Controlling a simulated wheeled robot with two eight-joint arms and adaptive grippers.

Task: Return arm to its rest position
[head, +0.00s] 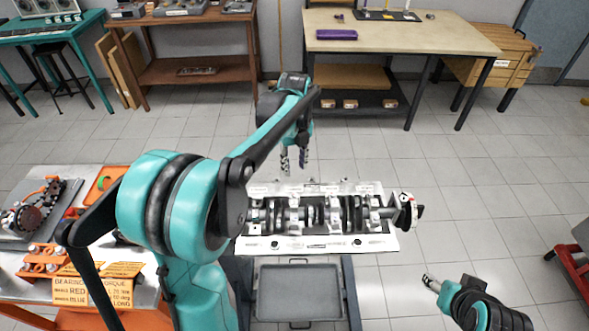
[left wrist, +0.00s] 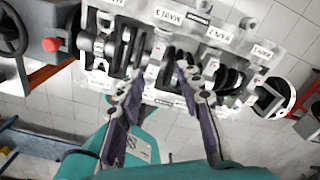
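My left arm comes in from the left in the head view and reaches over the engine block. Its gripper (head: 294,160) hangs above the back edge of the engine block (head: 290,243), fingers pointing down. In the left wrist view the left gripper's two fingers (left wrist: 165,85) stand apart with nothing between them, over the crankshaft (left wrist: 120,48). The crankshaft also lies along the block in the head view (head: 318,214). My right gripper (head: 432,284) is at the lower right of the head view, clear of the block. It is small there and its opening is unclear.
A metal tray (head: 299,292) sits below the block on its stand. An orange cart with parts and a torque sign (head: 92,291) stands at left. A workbench (head: 400,35) is at the back. Tiled floor (head: 480,190) is free at right; a red cart (head: 575,255) is at the right edge.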

